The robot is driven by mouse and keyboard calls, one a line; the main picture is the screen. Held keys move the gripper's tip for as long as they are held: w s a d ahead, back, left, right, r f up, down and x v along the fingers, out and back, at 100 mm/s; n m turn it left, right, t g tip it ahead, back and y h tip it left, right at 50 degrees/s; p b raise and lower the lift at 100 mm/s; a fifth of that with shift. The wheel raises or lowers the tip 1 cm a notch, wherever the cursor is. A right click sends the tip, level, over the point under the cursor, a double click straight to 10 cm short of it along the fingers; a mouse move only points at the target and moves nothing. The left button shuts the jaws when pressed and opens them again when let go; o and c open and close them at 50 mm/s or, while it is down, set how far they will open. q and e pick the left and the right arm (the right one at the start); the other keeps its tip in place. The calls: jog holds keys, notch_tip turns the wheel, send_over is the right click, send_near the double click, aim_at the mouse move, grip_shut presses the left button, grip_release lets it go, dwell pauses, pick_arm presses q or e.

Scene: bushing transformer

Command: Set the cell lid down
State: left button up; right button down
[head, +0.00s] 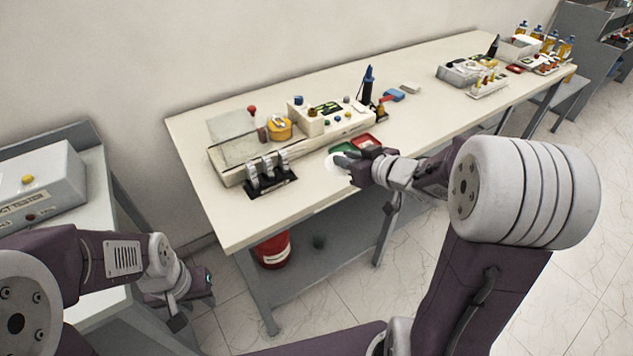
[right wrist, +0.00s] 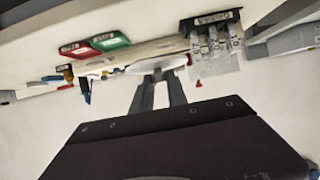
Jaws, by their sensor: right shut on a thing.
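The cell lid appears as a white round disc (head: 333,166) over the near edge area of the main table. It also shows as a white disc (right wrist: 158,63) at the fingertips in the right wrist view. My right gripper (head: 346,161) is shut on the lid, and its fingers show in the right wrist view (right wrist: 161,86). The fingers cover part of the lid, and I cannot tell whether its underside touches the tabletop. My left gripper (head: 188,303) hangs low at the left, away from the lid; its jaws are too unclear to read.
A green tray (head: 340,148) and a red tray (head: 364,141) lie just behind the lid. A black rack with pale cells (head: 267,184) stands to the left. A tester (head: 325,118) and a clear cover (head: 232,138) sit farther back. The table's front-left corner (head: 235,230) is bare.

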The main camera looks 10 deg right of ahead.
jog(key=shift+w+f, duration=0.2)
jog(key=shift+w, duration=0.1)
jog(key=b+x, duration=0.1)
jog(key=x, duration=0.1)
jog(key=f+b+x, duration=0.1)
jog(key=x, duration=0.1)
jog(key=b, duration=0.1)
send_over(321, 172)
notch_tip(321, 172, down, 4)
jog(key=shift+s+a, duration=0.1)
notch_tip(321, 172, down, 4)
jog(key=shift+f+b, duration=0.1)
jog(key=shift+b, duration=1.05)
